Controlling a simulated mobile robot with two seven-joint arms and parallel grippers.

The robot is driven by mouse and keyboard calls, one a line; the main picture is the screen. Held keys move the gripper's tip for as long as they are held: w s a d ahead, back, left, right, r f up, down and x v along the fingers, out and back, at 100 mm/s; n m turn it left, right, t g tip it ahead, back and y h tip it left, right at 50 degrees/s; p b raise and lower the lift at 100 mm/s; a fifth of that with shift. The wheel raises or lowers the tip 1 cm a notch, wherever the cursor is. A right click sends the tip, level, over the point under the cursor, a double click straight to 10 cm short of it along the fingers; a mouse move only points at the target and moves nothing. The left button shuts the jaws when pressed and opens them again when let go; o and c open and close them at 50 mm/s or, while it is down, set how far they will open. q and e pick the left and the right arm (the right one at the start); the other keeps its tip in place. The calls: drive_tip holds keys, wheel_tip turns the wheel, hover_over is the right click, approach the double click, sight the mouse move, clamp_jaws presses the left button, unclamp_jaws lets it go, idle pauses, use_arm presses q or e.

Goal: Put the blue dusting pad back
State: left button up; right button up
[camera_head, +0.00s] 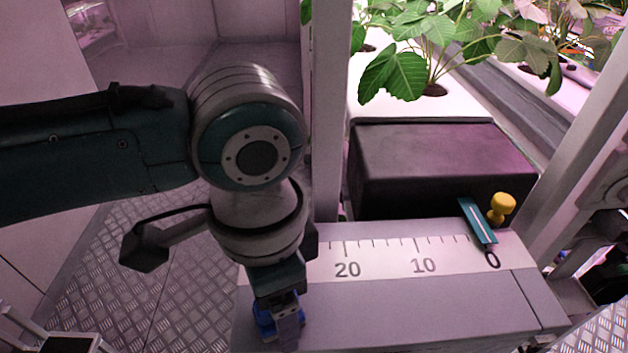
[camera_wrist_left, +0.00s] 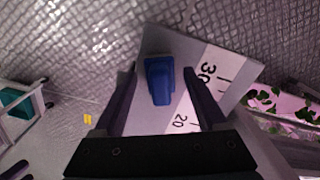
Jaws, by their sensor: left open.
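The blue dusting pad (camera_head: 263,318) is at the left end of the grey ledge (camera_head: 420,312), partly hidden behind my left gripper (camera_head: 284,318). In the left wrist view the blue pad (camera_wrist_left: 159,82) shows between the two fingers of my left gripper (camera_wrist_left: 160,75), near the 30 mark of the printed scale. The fingers are apart, one on each side of the pad. I cannot tell whether they touch it. My right gripper is not in view.
A white scale strip (camera_head: 380,257) runs along the ledge. A teal tool with a ring (camera_head: 478,223) and a yellow knobbed thing (camera_head: 501,207) are at its right. Behind stand a black box (camera_head: 440,165) and leafy plants (camera_head: 430,50). An upright post (camera_head: 327,110) is close to my left arm.

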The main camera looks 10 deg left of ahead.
use_arm(q)
wheel_tip(320, 180, up, 12)
drive_tip(key=p, duration=0.2)
drive_tip(key=s+d+f+n+t+h, duration=0.2)
drive_tip(key=s+d+f+n+h, duration=0.1)
drive_tip(key=s+d+h, duration=0.15)
drive_tip(key=s+a+f+n+y, duration=0.1)
drive_tip(key=s+a+n+y, duration=0.1)
drive_tip(key=a, duration=0.5)
drive_tip(key=s+a+f+n+t+y, duration=0.1)
drive_tip(key=s+a+n+y, duration=0.1)
drive_tip(key=s+a, duration=0.3)
drive_tip(key=shift+s+a+n+t, duration=0.3)
drive_tip(key=shift+a+n, duration=0.4)
drive_tip(key=shift+a, duration=0.2)
drive_tip(key=shift+d, duration=0.15)
